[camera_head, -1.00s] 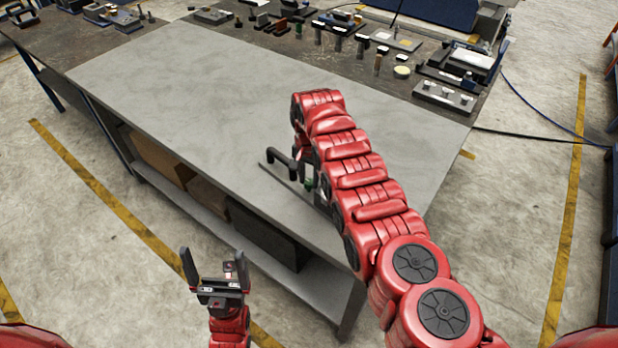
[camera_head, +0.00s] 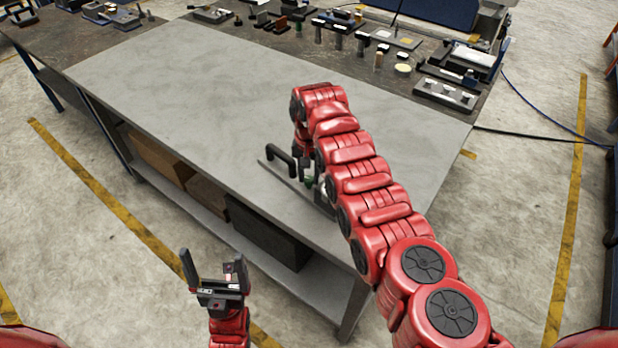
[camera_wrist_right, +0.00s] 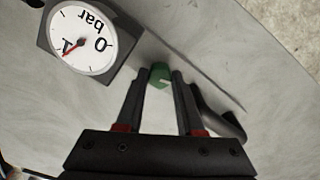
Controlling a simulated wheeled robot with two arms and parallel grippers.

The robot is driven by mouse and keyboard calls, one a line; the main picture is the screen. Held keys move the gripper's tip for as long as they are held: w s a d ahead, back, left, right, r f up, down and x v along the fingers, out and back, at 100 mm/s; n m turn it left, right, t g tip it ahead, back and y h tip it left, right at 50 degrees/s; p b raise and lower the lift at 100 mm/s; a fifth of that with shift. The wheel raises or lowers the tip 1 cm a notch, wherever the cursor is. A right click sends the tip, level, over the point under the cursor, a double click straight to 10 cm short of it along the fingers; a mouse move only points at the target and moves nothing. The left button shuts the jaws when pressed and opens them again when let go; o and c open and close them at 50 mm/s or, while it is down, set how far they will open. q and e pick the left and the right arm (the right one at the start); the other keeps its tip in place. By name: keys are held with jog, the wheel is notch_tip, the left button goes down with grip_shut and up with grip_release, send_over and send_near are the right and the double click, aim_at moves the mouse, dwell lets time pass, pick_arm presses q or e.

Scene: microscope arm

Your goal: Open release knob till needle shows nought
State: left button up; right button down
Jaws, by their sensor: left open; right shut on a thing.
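The green release knob (camera_wrist_right: 160,74) sits between the fingertips of my right gripper (camera_wrist_right: 159,84), which is shut on it. Beside it, at the upper left of the right wrist view, is a pressure gauge (camera_wrist_right: 100,20) with a white dial in a dark housing. The dial appears upside down with "0", "1" and "bar"; its red needle (camera_wrist_right: 74,47) points close to the 1. In the head view the green knob (camera_head: 308,181) shows on the dark fixture, and my right arm partly covers the fixture. My left gripper (camera_head: 213,260) is open and empty, in front of the table.
A black bent handle (camera_head: 280,156) rises from the fixture's base, close to the right gripper; it also shows in the wrist view (camera_wrist_right: 222,122). The grey tabletop (camera_head: 190,90) is otherwise clear. Tools and parts stand on the dark bench (camera_head: 330,60) behind.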

jog(key=n+b, duration=0.1)
jog(key=n, duration=0.1)
jog(key=n+b, duration=0.1)
jog(key=b, duration=0.1)
jog(key=n+b, duration=0.1)
jog(key=n, duration=0.1)
jog(key=shift+f+n+b, duration=0.25)
jog(key=shift+n+b, duration=0.05)
jog(key=shift+b, duration=0.1)
jog(key=n+b, duration=0.2)
jog(key=shift+r+n, duration=0.1)
jog(key=shift+n, duration=0.2)
jog(key=n+b, duration=0.1)
jog(key=n, duration=0.1)
jog(key=shift+r+n, duration=0.1)
jog(key=shift+n, duration=1.9)
jog(key=c, duration=0.5)
grip_release()
